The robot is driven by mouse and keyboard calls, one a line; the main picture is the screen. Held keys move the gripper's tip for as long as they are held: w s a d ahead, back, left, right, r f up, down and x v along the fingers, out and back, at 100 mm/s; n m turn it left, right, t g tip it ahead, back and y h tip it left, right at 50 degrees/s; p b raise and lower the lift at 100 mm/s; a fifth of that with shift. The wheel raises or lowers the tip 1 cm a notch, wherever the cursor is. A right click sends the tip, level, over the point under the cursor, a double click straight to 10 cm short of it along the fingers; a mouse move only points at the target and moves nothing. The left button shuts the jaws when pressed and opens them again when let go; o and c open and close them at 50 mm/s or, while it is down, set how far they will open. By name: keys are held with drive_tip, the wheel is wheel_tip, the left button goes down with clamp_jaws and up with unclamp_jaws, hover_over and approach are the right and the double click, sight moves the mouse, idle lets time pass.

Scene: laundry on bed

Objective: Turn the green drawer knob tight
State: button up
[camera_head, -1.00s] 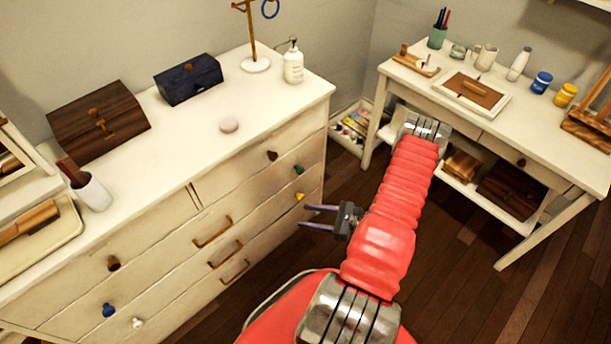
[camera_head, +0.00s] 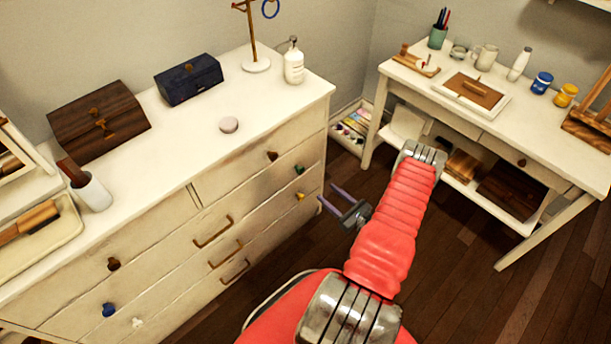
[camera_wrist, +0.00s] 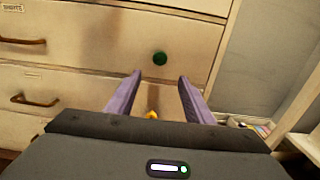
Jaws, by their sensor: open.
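The green knob (camera_head: 299,170) sits on the right end of the second drawer of the white dresser (camera_head: 150,260). In the wrist view the green knob (camera_wrist: 160,58) is ahead of my fingers, above and between their tips, with a gap. My gripper (camera_head: 328,197) is open and empty, in front of the dresser's right end and below the green knob. In the wrist view both purple fingers of my gripper (camera_wrist: 159,78) are spread apart. A yellow knob (camera_head: 300,196) is one drawer lower; it shows partly behind the gripper body in the wrist view (camera_wrist: 151,114).
A brown knob (camera_head: 272,155) is on the drawer above the green one. Several bar handles (camera_head: 226,253) stick out to the left. A desk (camera_head: 445,82) stands at the right, with a low tray (camera_head: 345,140) between it and the dresser. Open floor lies to the right.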

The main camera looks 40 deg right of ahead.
sight(302, 172)
drive_tip(key=w, duration=1.3)
drive_tip(key=shift+w+a, duration=0.2)
drive_tip(key=c, duration=1)
